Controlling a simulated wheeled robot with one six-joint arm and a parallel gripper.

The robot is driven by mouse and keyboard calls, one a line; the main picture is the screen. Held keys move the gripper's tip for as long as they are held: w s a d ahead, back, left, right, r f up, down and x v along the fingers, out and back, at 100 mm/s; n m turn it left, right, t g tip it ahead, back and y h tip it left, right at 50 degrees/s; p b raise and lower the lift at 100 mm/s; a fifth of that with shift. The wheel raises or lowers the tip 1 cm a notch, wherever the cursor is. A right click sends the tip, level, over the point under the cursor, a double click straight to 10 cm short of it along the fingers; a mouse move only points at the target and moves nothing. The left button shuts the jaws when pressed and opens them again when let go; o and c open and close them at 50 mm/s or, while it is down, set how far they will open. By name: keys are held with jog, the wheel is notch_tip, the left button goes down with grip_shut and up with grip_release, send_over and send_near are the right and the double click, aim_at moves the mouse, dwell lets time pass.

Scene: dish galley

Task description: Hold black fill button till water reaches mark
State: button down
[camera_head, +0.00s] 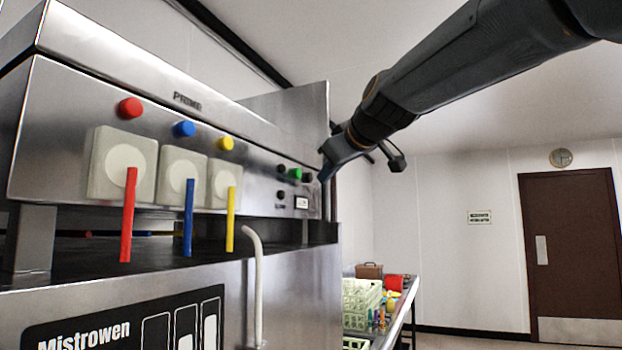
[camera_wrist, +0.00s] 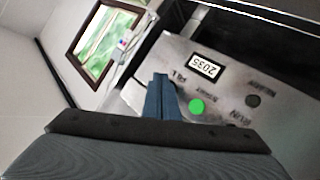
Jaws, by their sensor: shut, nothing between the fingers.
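The steel machine's control panel (camera_head: 262,185) carries a green button (camera_head: 295,173), black buttons and a small display (camera_head: 302,202). One black button (camera_head: 308,178) sits just right of the green one, close to my gripper (camera_head: 325,173). In the wrist view, the blue fingers of my gripper (camera_wrist: 161,98) are shut and empty, pointing at the panel beside the green button (camera_wrist: 197,106). A label resembling "Fill" shows upside down beside the fingertips. The fingers hide the panel there, and contact with a button cannot be told. I cannot make out water or a mark.
Red (camera_head: 130,108), blue (camera_head: 184,129) and yellow (camera_head: 226,143) knobs stand above levers of matching colours. A pale curved pipe (camera_head: 257,280) rises in front. A side table holds a green crate (camera_head: 360,298). A brown door (camera_head: 572,250) is at the far right.

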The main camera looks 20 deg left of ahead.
jog(key=shift+a, duration=0.1)
jog(key=shift+a, duration=0.35)
jog(key=shift+w+a+p, duration=0.1)
jog(key=shift+a+p, duration=0.2)
jog(key=shift+a, duration=0.15)
dwell(2.2)
jog(key=shift+d, duration=0.15)
dwell(1.3)
jog(key=shift+d+b, duration=0.7)
jog(key=shift+b, duration=0.25)
jog(key=shift+s+d+b, duration=0.15)
jog(key=shift+d+b, duration=0.95)
jog(key=shift+d, duration=0.2)
jog(key=shift+s+d+b, duration=0.15)
jog(key=shift+d+b, duration=0.9)
jog(key=shift+d, duration=0.2)
